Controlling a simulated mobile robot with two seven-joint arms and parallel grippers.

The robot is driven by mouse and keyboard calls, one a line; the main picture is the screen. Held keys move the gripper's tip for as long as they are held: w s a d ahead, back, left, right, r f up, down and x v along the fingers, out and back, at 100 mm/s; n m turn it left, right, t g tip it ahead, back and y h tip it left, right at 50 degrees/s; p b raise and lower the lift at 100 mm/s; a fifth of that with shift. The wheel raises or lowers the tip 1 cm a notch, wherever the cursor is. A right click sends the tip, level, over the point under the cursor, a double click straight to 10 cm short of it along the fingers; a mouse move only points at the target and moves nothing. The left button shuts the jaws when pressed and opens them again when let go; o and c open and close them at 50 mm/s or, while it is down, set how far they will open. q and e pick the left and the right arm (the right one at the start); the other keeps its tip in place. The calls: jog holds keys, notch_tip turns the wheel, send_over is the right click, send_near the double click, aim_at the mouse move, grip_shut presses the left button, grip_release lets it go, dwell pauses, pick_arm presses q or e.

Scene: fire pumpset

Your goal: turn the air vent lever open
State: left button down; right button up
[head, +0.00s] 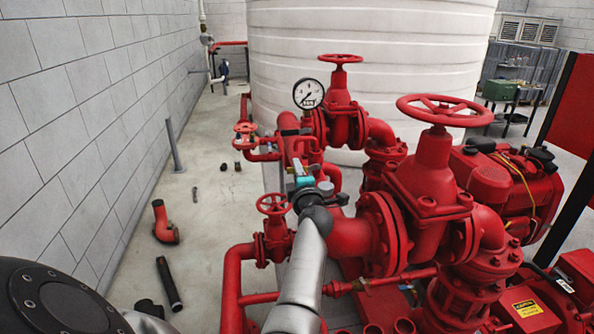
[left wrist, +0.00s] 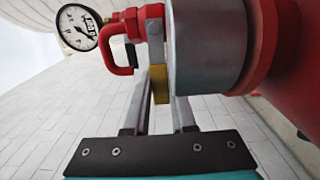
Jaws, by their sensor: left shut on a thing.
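The air vent lever (left wrist: 159,84) shows in the left wrist view as a short yellow piece beside a grey metal cylinder (left wrist: 208,45) on the red pipework. My left gripper (left wrist: 160,95) is shut on it, one finger on each side. In the head view my left gripper (head: 300,170), with its teal part, is at the red pipe below the pressure gauge. There the lever is hidden or too small to tell. My right gripper is not in view.
The pressure gauge (head: 308,94) stands just behind the gripper. Red handwheels (head: 445,110) and (head: 274,203) are close by on the right and left. A grey block wall (head: 80,120) runs along the left. Loose pipe pieces (head: 165,222) lie on the open floor.

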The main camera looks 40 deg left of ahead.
pick_arm(q)
jog(key=shift+w+d+r+m+p, duration=0.1)
jog(key=shift+r+m+p, duration=0.9)
jog(key=shift+p, duration=1)
jog(key=shift+w+d+r+m+p, duration=0.1)
jog(key=shift+r+m+p, duration=0.35)
jog(key=shift+m+p, duration=1.25)
jog(key=shift+w+d+r+m+p, duration=0.1)
jog(key=shift+w+r+m+p, duration=0.2)
jog(key=shift+m+p, duration=0.8)
jog(key=shift+n+p, duration=0.3)
jog(key=shift+s, duration=0.1)
jog(key=c, duration=0.7)
grip_release()
jog(key=shift+c, duration=0.2)
